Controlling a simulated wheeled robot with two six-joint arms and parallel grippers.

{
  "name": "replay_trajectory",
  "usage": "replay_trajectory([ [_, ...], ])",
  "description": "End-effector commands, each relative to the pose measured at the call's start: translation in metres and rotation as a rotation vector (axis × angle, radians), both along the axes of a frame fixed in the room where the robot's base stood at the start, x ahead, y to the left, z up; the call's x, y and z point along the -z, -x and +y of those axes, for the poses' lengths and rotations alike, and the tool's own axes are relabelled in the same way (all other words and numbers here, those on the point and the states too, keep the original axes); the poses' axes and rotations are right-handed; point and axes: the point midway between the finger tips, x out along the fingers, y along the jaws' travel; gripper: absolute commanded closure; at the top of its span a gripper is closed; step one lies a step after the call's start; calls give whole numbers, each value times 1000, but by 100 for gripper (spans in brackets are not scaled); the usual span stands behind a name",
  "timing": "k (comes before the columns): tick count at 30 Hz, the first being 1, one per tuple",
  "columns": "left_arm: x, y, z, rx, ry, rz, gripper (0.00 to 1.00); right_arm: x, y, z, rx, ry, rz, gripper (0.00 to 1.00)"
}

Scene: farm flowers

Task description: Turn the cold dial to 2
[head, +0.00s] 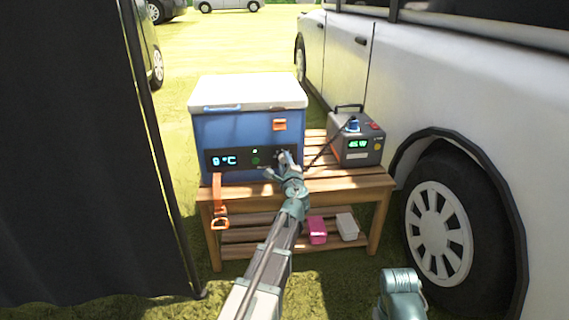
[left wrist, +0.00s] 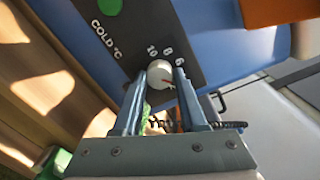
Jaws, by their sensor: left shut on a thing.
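My left gripper (left wrist: 156,82) is shut on the dial, one finger on each side. In the head view the left gripper (head: 284,160) is at the right end of the cooler's (head: 245,130) front panel and hides the dial. The panel display (head: 223,161) reads about 9 °C.
The cooler stands on a slatted wooden table (head: 340,182), beside a grey power box (head: 356,150) with a cable. An orange strap (head: 219,200) hangs in front. Pink (head: 317,230) and white (head: 346,226) boxes sit below. A white van (head: 450,80) is on the right, a dark curtain (head: 70,150) on the left.

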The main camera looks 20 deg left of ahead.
Motion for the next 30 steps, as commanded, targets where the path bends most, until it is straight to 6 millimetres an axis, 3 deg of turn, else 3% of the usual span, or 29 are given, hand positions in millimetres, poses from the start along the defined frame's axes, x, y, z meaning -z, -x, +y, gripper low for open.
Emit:
replay_trajectory([
  [15, 2, 0, -1, 1, -364, 224, 100, 6, 0, 0, 0, 0, 0, 100],
  [30, 2, 0, -1, 1, -510, 314, 100, 7, 0, 0, 0, 0, 0, 100],
])
